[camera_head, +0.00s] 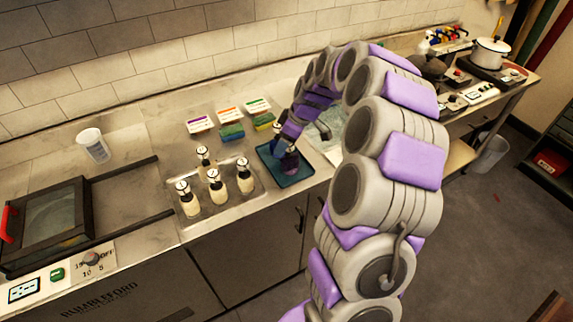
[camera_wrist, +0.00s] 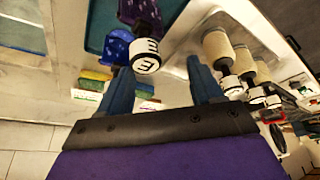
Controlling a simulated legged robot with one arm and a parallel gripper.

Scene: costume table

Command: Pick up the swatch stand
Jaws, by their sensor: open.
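I cannot tell for sure which thing is the swatch stand. My gripper (camera_head: 284,158) is low over the blue tray (camera_head: 296,179) on the counter. In the wrist view my gripper (camera_wrist: 160,72) is open, with its two blue fingers apart. I see no contact with the fingers. In the head view my arm and gripper partly hide the tray.
Several cream bottles (camera_head: 214,180) stand on a metal tray (camera_head: 217,209) left of the blue tray. Sponges (camera_head: 232,131) and coloured cards (camera_head: 229,114) lie behind. A white cup (camera_head: 93,145) stands left. A pot (camera_head: 490,52) is far right. The counter's front edge is close.

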